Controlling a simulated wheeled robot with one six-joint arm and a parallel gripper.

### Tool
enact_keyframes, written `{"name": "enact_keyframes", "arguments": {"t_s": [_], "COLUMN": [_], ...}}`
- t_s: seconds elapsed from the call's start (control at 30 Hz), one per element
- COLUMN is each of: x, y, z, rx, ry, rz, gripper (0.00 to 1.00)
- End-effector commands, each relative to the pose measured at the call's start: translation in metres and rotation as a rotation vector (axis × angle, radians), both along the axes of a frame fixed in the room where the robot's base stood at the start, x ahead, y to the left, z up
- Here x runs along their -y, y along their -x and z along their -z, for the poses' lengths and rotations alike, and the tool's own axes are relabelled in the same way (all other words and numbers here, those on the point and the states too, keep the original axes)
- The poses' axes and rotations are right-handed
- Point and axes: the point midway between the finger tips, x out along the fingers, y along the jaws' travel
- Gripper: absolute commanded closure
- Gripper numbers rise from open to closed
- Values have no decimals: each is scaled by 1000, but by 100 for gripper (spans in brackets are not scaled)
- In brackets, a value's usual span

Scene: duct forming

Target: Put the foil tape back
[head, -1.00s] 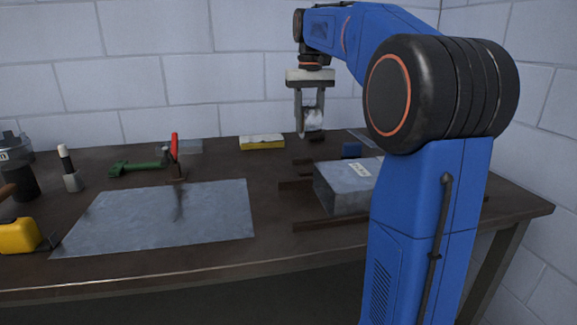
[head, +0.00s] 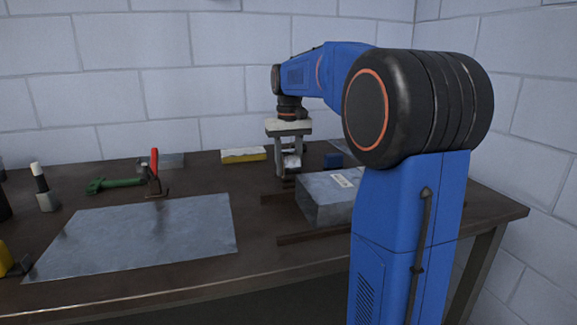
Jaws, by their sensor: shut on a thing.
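A silvery roll, which looks like the foil tape (head: 291,162), is between the fingers of my gripper (head: 290,168). My gripper points down and is shut on it, low over the back of the bench, just behind the grey sheet-metal duct (head: 325,200). Whether the roll touches the bench top is hard to tell. The fingers hide part of the roll.
The workbench (head: 120,285) holds a flat metal sheet (head: 140,235), a red-handled hammer (head: 154,170), a green tool (head: 115,184), a yellow-and-white block (head: 244,155) and a blue block (head: 334,159). Dark bars (head: 310,235) lie by the duct. Bare bench shows left of my gripper.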

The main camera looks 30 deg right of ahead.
Motion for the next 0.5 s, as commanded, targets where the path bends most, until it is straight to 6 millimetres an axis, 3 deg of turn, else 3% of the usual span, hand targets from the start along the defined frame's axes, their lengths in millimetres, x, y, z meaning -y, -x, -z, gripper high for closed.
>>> {"name": "enact_keyframes", "arguments": {"t_s": [0.23, 0.27, 0.33, 0.5], "x": [0, 0, 0, 0], "y": [0, 0, 0, 0], "z": [2, 2, 2, 2], "rx": [0, 0, 0, 0], "ry": [0, 0, 0, 0], "rz": [0, 0, 0, 0], "gripper": [87, 60, 44, 44]}}
